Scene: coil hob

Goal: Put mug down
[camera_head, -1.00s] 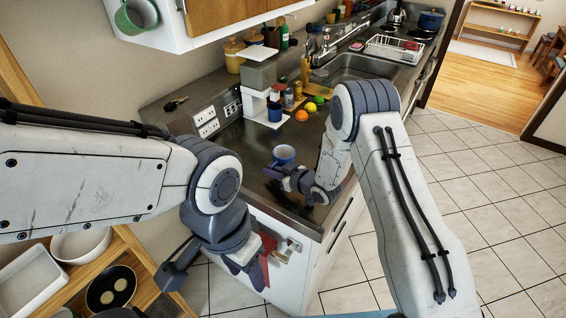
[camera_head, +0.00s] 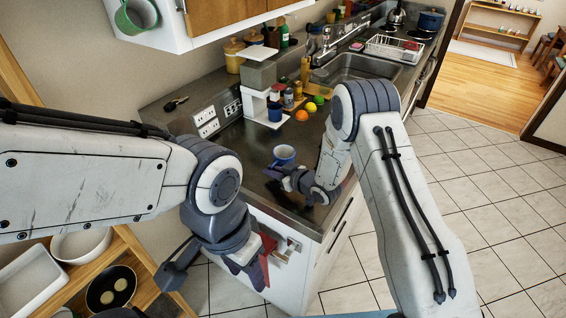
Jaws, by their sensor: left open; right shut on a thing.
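My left gripper (camera_head: 215,279) is open and empty, low in front of the counter's white cabinet front.
A white coffee machine (camera_head: 262,100) with a blue cup stands behind the mug. An orange (camera_head: 302,115) and other fruit lie near it. The sink (camera_head: 355,68) is farther back. A wooden shelf with a pan (camera_head: 111,288) is at lower left.

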